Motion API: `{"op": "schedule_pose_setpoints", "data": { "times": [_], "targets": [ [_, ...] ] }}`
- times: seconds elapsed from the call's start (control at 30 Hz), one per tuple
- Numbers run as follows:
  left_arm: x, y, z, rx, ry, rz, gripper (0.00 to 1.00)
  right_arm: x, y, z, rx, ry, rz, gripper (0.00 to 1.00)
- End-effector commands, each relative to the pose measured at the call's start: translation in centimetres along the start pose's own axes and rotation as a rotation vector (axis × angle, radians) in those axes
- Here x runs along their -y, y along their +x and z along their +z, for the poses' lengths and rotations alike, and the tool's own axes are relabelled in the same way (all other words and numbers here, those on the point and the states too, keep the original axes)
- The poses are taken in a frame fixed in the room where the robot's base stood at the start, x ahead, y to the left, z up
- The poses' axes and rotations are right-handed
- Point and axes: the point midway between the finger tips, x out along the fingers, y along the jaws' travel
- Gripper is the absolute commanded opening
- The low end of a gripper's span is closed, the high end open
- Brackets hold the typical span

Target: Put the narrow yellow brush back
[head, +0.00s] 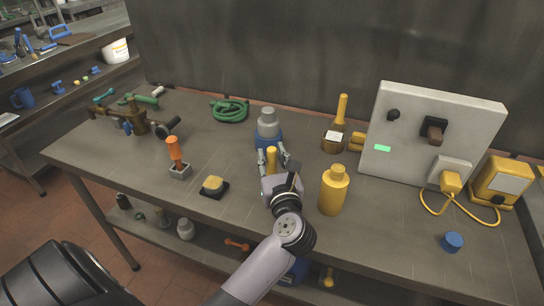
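Another brush-like thing, with a yellow handle (342,107) and a brown body with a white label (334,136), stands upright to the right. My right gripper is not in view.
A yellow bottle (333,190) stands close right of my gripper. Left are a yellow-topped black block (213,186) and an orange handle in a grey holder (177,155). A grey panel box (400,150) and blue cap (452,242) are right. The bench front between bottle and cap is clear.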

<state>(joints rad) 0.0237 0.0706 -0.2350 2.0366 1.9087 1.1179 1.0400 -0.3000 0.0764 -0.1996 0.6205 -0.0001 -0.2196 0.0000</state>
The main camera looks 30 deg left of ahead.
Motion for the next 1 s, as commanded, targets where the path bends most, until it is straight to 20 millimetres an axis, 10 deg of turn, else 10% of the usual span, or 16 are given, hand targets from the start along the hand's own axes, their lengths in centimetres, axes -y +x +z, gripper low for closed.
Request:
{"op": "schedule_pose_setpoints", "data": {
  "times": [0.47, 1.0],
  "targets": [
    [0.0, 0.0, 0.7, 0.002, 0.0, -0.001, 0.39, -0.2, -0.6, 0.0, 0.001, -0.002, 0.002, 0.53],
    [0.0, -10.3, 0.1, -0.002, 0.0, -0.001, 0.39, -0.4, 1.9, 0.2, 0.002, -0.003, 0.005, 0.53]
  ]
}}
